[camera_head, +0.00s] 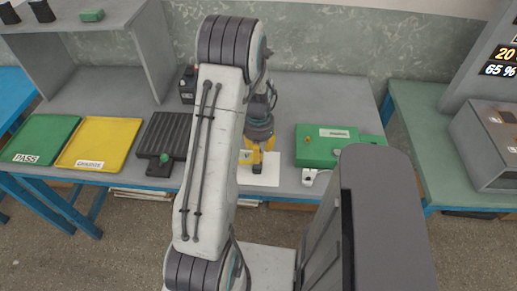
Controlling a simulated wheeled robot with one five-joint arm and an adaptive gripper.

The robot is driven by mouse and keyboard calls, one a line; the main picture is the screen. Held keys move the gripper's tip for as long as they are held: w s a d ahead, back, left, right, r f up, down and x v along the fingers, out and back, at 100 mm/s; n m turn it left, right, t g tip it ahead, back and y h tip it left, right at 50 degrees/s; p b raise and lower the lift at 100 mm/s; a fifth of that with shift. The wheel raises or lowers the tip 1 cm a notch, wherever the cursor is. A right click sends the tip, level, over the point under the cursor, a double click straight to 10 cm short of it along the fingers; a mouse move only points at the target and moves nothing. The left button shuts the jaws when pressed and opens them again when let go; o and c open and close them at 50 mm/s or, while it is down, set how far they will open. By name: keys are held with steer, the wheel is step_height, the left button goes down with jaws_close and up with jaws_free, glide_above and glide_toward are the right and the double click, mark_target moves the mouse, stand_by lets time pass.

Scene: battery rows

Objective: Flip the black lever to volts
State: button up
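My gripper (260,160), with yellow fingers, points down over a white plate or sheet (262,178) on the grey bench. My arm hides part of it, and whether its fingers are apart or closed is too small to tell. A green box (330,147) with a white label and a brass-coloured knob lies to its right on the bench. A small white device (310,176) with a dark part sits at the front edge of that box. I cannot make out a black lever or a volts marking clearly.
A black ribbed tray (165,138) stands left of my arm, beside a yellow tray (100,143) and a green PASS tray (38,139). A small dark box (187,85) stands behind my arm. A grey console (488,145) with a display is at the far right.

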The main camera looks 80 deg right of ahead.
steer(key=shift+f, duration=0.5)
steer(key=shift+o, duration=0.2)
jaws_close()
